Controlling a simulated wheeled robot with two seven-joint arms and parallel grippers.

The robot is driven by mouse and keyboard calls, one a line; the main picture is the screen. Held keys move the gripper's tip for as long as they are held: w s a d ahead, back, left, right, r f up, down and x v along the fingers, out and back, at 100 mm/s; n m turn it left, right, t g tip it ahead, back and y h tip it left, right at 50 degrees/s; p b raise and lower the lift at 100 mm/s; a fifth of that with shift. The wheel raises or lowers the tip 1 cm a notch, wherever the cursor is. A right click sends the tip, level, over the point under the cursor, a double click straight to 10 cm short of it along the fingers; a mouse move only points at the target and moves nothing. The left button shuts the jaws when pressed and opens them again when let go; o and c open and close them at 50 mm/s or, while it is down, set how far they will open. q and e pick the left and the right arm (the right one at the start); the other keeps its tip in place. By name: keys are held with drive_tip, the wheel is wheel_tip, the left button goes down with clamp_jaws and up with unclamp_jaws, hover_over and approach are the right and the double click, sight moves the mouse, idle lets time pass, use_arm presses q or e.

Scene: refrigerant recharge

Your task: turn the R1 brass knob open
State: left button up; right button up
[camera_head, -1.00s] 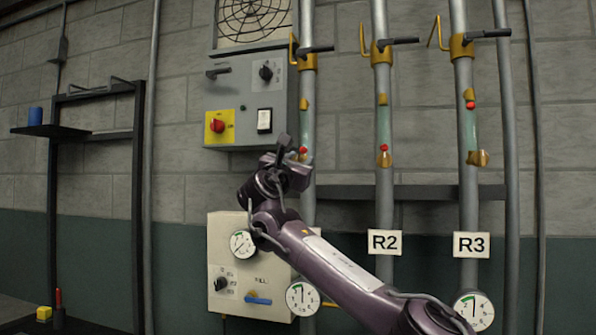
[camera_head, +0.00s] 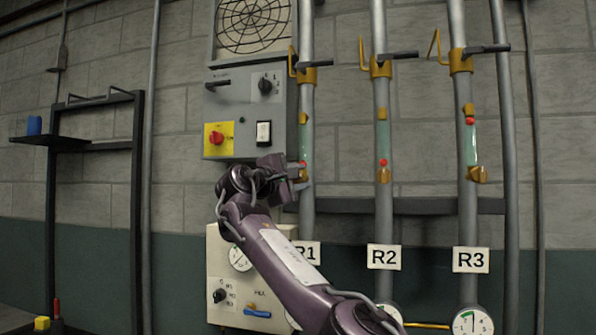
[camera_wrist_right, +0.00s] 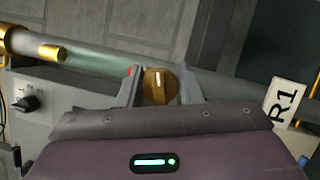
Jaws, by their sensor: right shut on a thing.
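The R1 brass knob (camera_wrist_right: 158,86) shows in the right wrist view as a round brass knob with a pale mark near its top, between the two grey fingers. My right gripper (camera_wrist_right: 160,87) is shut on it, one finger on each side. In the head view my right gripper (camera_head: 298,178) is at the R1 pipe (camera_head: 307,120), below the green sight section, and hides the knob. The R1 label (camera_head: 307,253) hangs lower on this pipe and also shows in the right wrist view (camera_wrist_right: 285,100). My left gripper is out of view.
A grey control box (camera_head: 240,105) with a red knob on a yellow plate stands left of the pipe. A cream box (camera_head: 225,265) is below, partly behind my arm. The R2 pipe (camera_head: 382,220) and R3 pipe (camera_head: 467,210) stand to the right.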

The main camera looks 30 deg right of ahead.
drive_tip(key=shift+m+g+y+p, duration=0.4)
drive_tip(key=shift+m+y+p, duration=0.3)
drive_tip(key=shift+m, duration=0.9)
drive_tip(key=shift+f, duration=0.1)
drive_tip(key=o, duration=0.9)
